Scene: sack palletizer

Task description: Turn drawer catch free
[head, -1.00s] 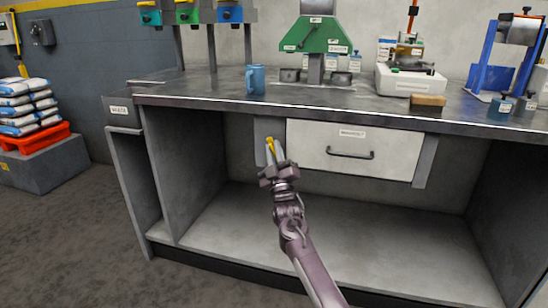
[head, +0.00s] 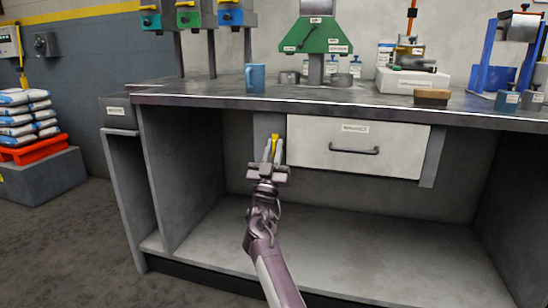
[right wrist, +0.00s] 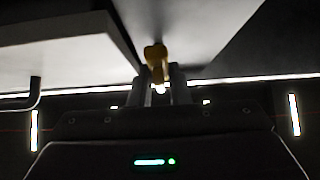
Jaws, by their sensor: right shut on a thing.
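The white drawer (head: 330,160) hangs under the bench top, shut, with a dark bar handle (head: 354,150). The yellow drawer catch (head: 275,137) sits on the grey upright just left of the drawer front. It stands roughly upright in the head view. My right gripper (head: 274,150) is shut on the catch from below and in front. In the right wrist view the yellow catch (right wrist: 155,58) shows between the two fingertips (right wrist: 162,80), whose tips hide its lower part. My left gripper is not in view.
The bench top (head: 190,91) overhangs the drawer. The lower shelf (head: 330,240) is bare. Sacks (head: 25,112) lie on a red pallet at the far left.

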